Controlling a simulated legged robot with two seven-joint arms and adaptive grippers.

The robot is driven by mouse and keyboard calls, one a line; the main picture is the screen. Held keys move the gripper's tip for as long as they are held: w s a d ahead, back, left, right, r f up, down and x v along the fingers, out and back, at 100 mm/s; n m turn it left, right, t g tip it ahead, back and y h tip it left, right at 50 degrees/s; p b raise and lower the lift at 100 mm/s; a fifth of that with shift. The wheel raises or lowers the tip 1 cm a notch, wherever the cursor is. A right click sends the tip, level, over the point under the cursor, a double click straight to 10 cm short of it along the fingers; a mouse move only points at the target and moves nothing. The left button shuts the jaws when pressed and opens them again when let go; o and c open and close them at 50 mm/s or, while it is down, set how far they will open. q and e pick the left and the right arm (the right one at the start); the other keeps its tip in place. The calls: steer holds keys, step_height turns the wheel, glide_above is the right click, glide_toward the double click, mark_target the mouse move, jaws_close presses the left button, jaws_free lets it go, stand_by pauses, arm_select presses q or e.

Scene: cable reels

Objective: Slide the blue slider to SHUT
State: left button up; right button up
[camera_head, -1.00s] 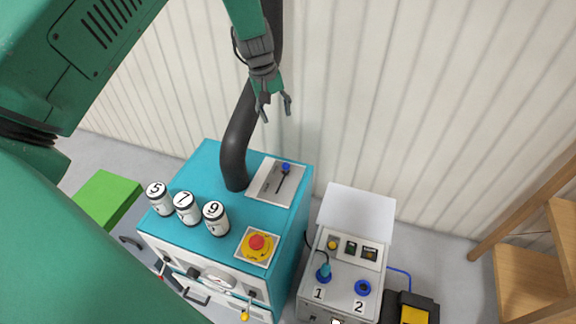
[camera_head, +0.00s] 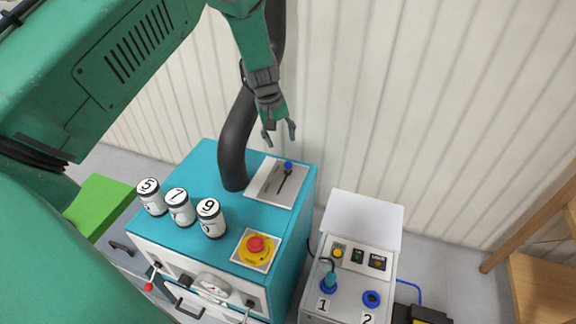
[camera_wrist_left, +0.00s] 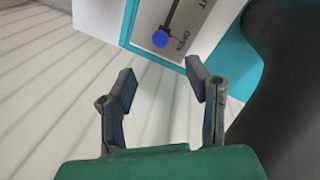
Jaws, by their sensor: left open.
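The blue slider (camera_head: 288,165) is a round blue knob on a dark slot in a white plate (camera_head: 264,188) on top of the teal cabinet. It sits at the far end of the slot. In the left wrist view the blue knob (camera_wrist_left: 160,39) is beside the word OPEN, and the partly cut-off letters UT show farther along the plate. My left gripper (camera_head: 280,135) is open and empty, above and just behind the knob in the head view. In the left wrist view its fingertips (camera_wrist_left: 160,74) are apart, with the knob beyond the gap. My right gripper is not in view.
A thick black hose (camera_head: 236,140) rises from the cabinet just left of the plate. Three numbered cylinders (camera_head: 181,208) and a red emergency button (camera_head: 255,245) stand on the cabinet top (camera_head: 222,165). A grey control box (camera_head: 352,270) is at the right. A ribbed wall is behind.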

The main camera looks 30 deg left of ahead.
mark_target(287, 162)
arm_select(q)
steer(key=f, duration=0.3)
steer(key=w+d+f, duration=0.1)
steer(key=f, duration=0.3)
steer(key=f+b, duration=0.1)
steer(key=f, duration=0.2)
steer(key=shift+w+d+f, duration=0.2)
steer(key=shift+w+f, duration=0.1)
steer(key=shift+f, duration=0.1)
jaws_close()
